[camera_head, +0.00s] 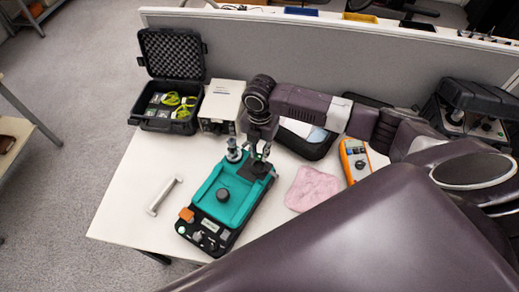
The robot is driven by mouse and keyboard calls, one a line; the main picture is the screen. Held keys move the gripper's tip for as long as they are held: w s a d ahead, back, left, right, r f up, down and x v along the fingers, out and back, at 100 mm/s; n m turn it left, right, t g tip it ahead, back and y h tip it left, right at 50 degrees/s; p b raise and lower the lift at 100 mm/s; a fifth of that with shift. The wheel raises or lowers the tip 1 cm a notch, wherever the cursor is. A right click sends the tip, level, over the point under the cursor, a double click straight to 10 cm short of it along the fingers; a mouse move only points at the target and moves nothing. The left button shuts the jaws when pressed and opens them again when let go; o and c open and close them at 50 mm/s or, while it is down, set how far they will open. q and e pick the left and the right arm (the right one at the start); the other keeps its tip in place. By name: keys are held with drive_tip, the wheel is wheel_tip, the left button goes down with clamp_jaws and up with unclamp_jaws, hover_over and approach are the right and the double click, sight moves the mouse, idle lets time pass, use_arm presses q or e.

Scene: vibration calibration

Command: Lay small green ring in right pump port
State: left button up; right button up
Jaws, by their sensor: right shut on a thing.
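The teal-topped pump unit (215,188) with a black base lies at an angle in the middle of the white table. A grey upright fitting (234,153) stands at its far left corner. My right gripper (257,162) points down over the far right corner of the unit, where the right pump port is largely hidden by the fingers. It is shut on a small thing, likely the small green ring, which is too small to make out. I cannot tell whether it touches the port. My left gripper is not in view.
An open black case (168,62) with yellow-green cables and a white box (219,100) stand behind. A white handle-like bar (164,195) lies left of the pump. A pink cloth (312,188) and an orange meter (354,160) lie to the right. A grey partition (300,50) bounds the back.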

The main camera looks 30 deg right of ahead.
drive_tip(key=shift+f+b, duration=2.6)
drive_tip(key=shift+b, duration=0.05)
drive_tip(key=o, duration=0.8)
drive_tip(key=shift+r, duration=0.1)
wheel_tip(320, 180, up, 12)
drive_tip(key=shift+s+f, duration=0.1)
